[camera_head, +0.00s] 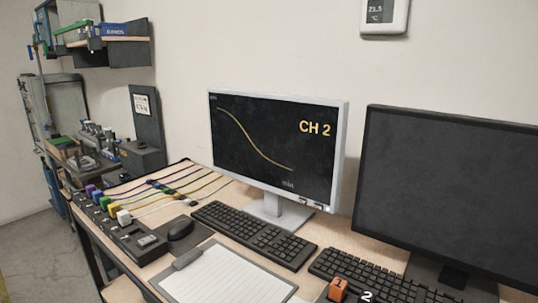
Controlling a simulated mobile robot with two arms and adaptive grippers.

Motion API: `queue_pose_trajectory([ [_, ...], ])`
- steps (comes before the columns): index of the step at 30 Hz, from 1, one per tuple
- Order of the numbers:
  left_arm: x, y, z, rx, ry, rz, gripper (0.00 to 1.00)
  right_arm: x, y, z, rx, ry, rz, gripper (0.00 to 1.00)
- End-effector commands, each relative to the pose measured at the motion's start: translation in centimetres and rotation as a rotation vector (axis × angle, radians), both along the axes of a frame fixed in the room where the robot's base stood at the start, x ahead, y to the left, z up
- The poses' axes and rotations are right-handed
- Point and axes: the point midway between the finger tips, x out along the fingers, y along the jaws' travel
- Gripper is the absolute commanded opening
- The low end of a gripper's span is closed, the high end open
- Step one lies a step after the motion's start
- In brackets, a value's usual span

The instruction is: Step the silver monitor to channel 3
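The silver monitor (342,150) stands on the desk at the middle of the view. Its dark screen shows "CH 2" in yellow and a yellow curve that falls from upper left to lower right. Small light button-like marks (312,204) show along its lower right bezel; their labels are too small to read. Neither of my grippers is in view.
A black monitor (450,190), its screen dark, stands at right. Two black keyboards (254,234), a mouse (180,229) and a clipboard (225,277) lie on the desk. An orange block marked 1 (338,289) is at the front. Coloured plugs with cables (105,203) line the left.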

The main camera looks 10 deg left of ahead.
Motion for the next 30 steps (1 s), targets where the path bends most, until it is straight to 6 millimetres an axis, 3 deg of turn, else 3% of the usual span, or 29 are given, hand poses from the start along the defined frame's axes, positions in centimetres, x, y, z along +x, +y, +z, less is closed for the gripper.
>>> queue_pose_trajectory([
  [4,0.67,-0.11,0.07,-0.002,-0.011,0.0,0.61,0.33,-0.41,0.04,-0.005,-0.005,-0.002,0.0],
  [30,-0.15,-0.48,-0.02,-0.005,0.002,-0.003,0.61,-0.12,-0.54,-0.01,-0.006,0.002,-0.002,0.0],
])
